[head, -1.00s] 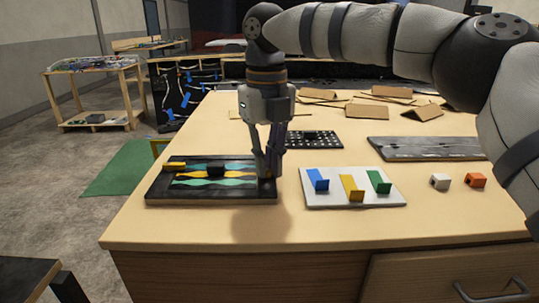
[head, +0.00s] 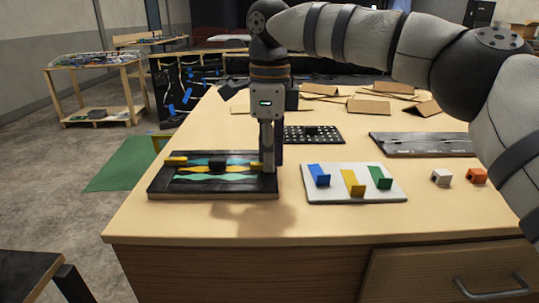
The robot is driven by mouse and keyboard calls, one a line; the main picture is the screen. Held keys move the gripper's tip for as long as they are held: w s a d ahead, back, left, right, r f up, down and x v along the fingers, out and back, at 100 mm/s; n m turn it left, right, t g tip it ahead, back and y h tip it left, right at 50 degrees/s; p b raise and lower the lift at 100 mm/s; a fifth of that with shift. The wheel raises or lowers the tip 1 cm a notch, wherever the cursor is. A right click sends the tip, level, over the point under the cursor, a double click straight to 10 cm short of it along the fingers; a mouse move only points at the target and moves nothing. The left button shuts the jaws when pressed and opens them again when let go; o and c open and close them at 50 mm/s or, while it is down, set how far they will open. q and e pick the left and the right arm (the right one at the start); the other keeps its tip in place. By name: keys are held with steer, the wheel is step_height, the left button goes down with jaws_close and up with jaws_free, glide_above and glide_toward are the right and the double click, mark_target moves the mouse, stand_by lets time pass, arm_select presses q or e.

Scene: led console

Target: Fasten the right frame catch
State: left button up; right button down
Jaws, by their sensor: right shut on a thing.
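A black board (head: 165,188) lies at the table's left front, with teal and yellow wavy strips and a black block (head: 217,166) in its middle. A yellow catch (head: 176,161) sits at the board's left end. My right gripper (head: 268,170) points down at the board's right end and is shut on the right frame catch (head: 255,164). Only a small yellow bit of that catch shows; the fingers hide most of it. My left gripper is not in view.
A pale plate (head: 330,195) with blue, yellow and green angled pieces lies right of the board. White (head: 441,177) and orange (head: 477,176) blocks lie farther right. A perforated black plate (head: 315,134), a dark grey panel (head: 420,144) and cardboard pieces (head: 376,106) lie behind.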

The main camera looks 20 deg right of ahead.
steer(key=shift+n, duration=0.9)
steer(key=c, duration=1.7)
jaws_free()
steer(key=shift+o, duration=0.2)
step_height(320, 180, up, 12)
